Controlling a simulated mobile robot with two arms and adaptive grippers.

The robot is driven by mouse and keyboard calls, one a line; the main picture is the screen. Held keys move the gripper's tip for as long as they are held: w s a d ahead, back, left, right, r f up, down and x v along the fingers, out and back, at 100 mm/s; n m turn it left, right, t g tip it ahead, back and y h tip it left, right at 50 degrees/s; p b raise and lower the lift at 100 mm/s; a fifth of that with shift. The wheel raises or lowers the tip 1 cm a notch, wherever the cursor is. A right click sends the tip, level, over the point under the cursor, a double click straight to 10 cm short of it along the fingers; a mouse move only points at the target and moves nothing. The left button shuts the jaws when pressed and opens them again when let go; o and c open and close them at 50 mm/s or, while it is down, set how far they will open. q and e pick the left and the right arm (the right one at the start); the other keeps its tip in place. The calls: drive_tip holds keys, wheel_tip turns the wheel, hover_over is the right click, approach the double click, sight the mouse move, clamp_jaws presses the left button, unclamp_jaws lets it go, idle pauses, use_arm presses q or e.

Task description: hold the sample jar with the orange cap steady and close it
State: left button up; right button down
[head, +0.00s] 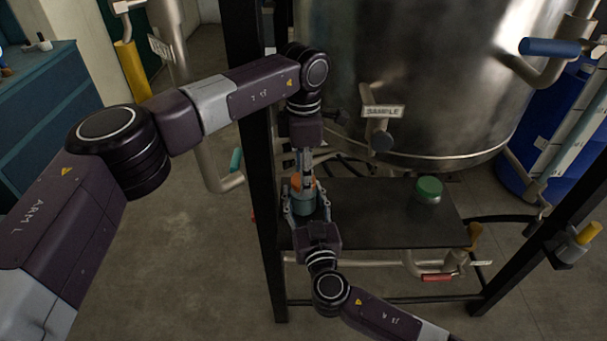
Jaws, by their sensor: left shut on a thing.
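The sample jar (302,204) stands upright on the left end of the dark shelf (370,225). The orange cap (296,184) is at the top of the jar, partly hidden by my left gripper. I cannot tell whether it is seated or just above the rim. My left gripper (306,178) points down from above and is shut on the orange cap. My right gripper (308,208) comes in from the front, with a finger on either side of the jar. I cannot tell whether those fingers press on the glass.
A second jar with a green cap (429,187) stands on the shelf to the right. The big steel tank (420,80) and its sample valve (381,138) overhang the shelf. A black frame post (258,160) stands close left. The shelf's middle is clear.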

use_arm(q)
drive_tip(key=m, duration=0.7)
drive_tip(key=shift+w, duration=0.1)
drive_tip(key=o, duration=1.3)
drive_tip(key=shift+r, duration=0.1)
drive_tip(key=shift+r, duration=2.2)
drive_tip(key=shift+c, duration=0.5)
